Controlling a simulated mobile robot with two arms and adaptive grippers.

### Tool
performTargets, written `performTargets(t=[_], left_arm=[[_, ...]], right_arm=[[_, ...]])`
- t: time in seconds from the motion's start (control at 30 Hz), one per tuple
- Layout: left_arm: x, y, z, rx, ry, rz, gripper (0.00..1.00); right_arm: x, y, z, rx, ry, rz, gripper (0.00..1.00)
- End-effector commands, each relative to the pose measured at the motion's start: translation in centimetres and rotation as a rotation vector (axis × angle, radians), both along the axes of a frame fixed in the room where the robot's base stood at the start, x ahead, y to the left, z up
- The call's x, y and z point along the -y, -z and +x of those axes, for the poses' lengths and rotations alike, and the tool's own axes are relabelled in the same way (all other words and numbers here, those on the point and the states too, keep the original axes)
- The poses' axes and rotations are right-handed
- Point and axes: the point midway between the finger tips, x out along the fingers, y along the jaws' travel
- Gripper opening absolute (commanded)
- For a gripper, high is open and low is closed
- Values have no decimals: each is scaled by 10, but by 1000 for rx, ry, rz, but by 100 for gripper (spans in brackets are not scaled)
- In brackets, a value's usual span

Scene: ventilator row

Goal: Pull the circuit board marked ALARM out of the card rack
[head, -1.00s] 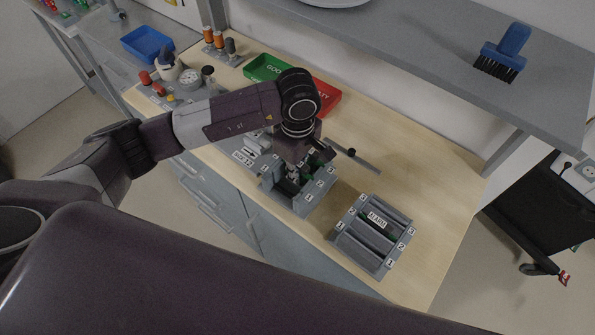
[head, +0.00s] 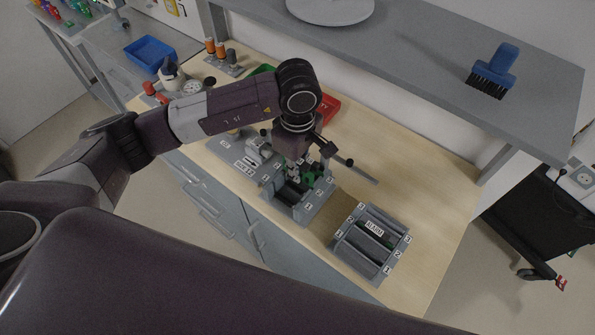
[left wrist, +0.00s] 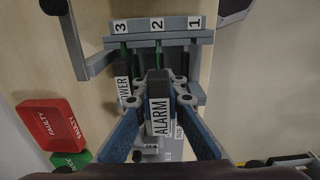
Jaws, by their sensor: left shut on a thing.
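The card rack (head: 312,206) stands at the bench's front edge, with slots marked 1, 2 and 3; it also shows in the left wrist view (left wrist: 180,24). My left gripper (left wrist: 160,98) is shut on the ALARM board (left wrist: 160,115), whose white label faces the wrist camera between the fingers. The board lines up with slot 2. Whether its lower edge is still in the slot is hidden. The POWER board (left wrist: 123,92) stands beside it, in line with slot 3. In the head view my left gripper (head: 294,173) is above the rack, partly hidden by my wrist.
A second grey rack (head: 371,242) with numbered slots and a small label stands to the right. A red FAULTY tray (left wrist: 50,122) and a green tray (left wrist: 70,160) lie behind. A bar (head: 355,169) sticks out beside the gripper. A shelf (head: 420,55) overhangs the bench. Bench at right is clear.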

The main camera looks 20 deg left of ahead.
Motion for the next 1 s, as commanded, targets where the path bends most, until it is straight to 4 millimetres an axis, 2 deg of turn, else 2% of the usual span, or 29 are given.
performTargets(t=[0.5, 0.87, 1.0], left_arm=[[0, -31, 0, 1, 1, 1, 0], [0, -32, 0, 1, 2, 1, 0], [-5, -33, -1, 8, 79, -1, 0]], right_arm=[[0, -14, 0, 0, 0, 0, 30], [-1, -14, 0, 0, 0, 1, 30], [-1, -5, 0, 0, 0, 1, 30]])
